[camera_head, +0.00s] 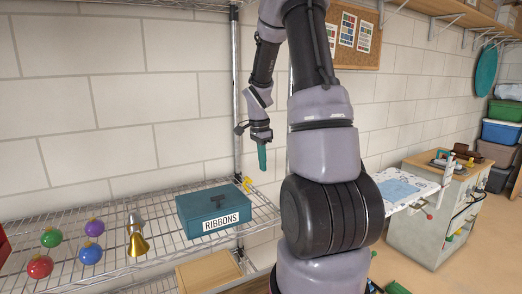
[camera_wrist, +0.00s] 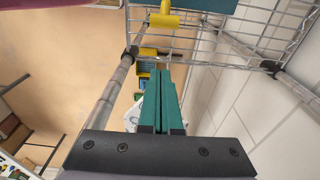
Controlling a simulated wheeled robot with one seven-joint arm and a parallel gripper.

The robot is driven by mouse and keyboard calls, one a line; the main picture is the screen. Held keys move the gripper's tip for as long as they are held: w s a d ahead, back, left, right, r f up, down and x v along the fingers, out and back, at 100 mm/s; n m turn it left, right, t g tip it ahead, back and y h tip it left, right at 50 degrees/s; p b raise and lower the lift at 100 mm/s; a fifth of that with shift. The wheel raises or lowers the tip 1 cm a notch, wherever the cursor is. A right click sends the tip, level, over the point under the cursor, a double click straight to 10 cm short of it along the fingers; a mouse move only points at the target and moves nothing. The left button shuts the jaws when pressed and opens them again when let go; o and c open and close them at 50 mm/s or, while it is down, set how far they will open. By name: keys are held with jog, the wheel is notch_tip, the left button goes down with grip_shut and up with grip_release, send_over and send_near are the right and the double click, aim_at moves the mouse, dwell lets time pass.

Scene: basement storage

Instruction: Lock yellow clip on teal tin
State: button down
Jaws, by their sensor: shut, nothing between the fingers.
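The teal tin (camera_head: 190,217), labelled RIBBONS, sits on the wire shelf in the head view. Its edge shows at the top of the wrist view (camera_wrist: 215,4). The yellow clip (camera_head: 247,183) sticks out at the tin's right side. In the wrist view the yellow clip (camera_wrist: 164,20) is a T-shaped piece just left of the tin's edge; I cannot tell whether it is locked. My gripper (camera_head: 263,168) hangs above and slightly right of the clip, apart from it. Its teal fingers (camera_wrist: 162,72) are together and empty, pointing towards the clip in the wrist view.
The wire shelf (camera_head: 110,266) also carries several coloured baubles (camera_head: 91,254) and a gold bell (camera_head: 137,243) left of the tin. A shelf post (camera_head: 237,110) stands behind the tin, near my gripper. A wooden box (camera_head: 208,273) is below. A workbench (camera_head: 432,220) is at right.

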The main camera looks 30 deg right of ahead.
jog(key=a, duration=0.1)
jog(key=a+f, duration=0.2)
jog(key=shift+a, duration=0.4)
jog(key=shift+a+r, duration=0.1)
jog(key=shift+s+a+h, duration=0.1)
jog(key=shift+a+h, duration=0.05)
jog(key=shift+h, duration=0.15)
